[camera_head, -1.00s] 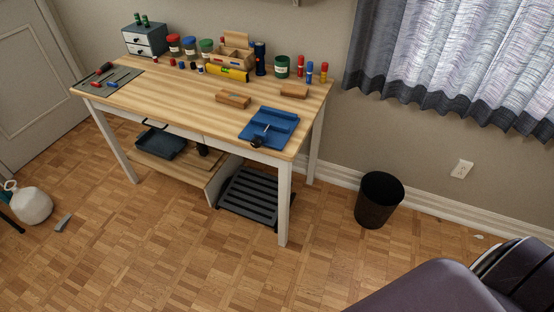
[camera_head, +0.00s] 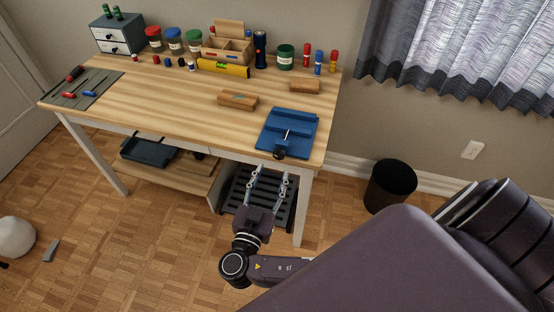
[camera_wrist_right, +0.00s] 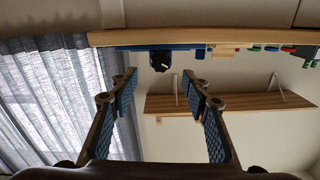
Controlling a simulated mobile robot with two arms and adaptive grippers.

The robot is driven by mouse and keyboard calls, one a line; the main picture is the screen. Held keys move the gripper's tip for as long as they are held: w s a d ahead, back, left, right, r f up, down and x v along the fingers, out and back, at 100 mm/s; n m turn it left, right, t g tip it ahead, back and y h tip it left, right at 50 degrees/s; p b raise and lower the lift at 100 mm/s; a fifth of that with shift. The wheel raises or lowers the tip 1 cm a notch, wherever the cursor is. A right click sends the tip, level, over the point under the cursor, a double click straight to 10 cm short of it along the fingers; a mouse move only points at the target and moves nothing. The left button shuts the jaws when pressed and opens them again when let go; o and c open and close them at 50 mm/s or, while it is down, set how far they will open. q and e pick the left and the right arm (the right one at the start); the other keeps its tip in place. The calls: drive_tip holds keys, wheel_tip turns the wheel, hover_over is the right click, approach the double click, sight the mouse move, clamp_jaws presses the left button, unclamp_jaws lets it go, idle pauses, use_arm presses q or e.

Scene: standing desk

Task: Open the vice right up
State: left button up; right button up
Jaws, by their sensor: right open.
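The blue vice (camera_head: 289,130) sits on the desk's near right corner. Its black handle knob (camera_head: 279,153) sticks out at the desk's front edge. My right gripper (camera_head: 272,170) is open and empty, in front of and below that edge, with its fingers pointing toward the desk. In the right wrist view the black knob (camera_wrist_right: 160,61) shows beyond and between the open fingers (camera_wrist_right: 157,82), with part of the blue vice (camera_wrist_right: 190,47) beside it. How far apart the vice jaws are is too small to tell. My left gripper is not in view.
Two wooden blocks (camera_head: 238,100) lie behind the vice on the desk (camera_head: 160,105). A yellow level (camera_head: 223,68), jars and a wooden organiser (camera_head: 228,48) stand at the back. A black bin (camera_head: 390,186) stands right of the desk.

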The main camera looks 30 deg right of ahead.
sight(278, 157)
drive_tip(key=p+x, duration=0.1)
drive_tip(key=x, duration=0.4)
drive_tip(key=shift+w+d, duration=0.4)
drive_tip(key=shift+d, duration=0.05)
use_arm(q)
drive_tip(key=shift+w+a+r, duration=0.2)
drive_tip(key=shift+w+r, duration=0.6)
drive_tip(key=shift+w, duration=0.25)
use_arm(e)
drive_tip(key=shift+f, duration=0.1)
drive_tip(key=shift+c, duration=0.4)
drive_tip(key=c, duration=1)
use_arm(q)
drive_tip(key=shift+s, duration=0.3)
use_arm(e)
drive_tip(key=shift+c, duration=0.2)
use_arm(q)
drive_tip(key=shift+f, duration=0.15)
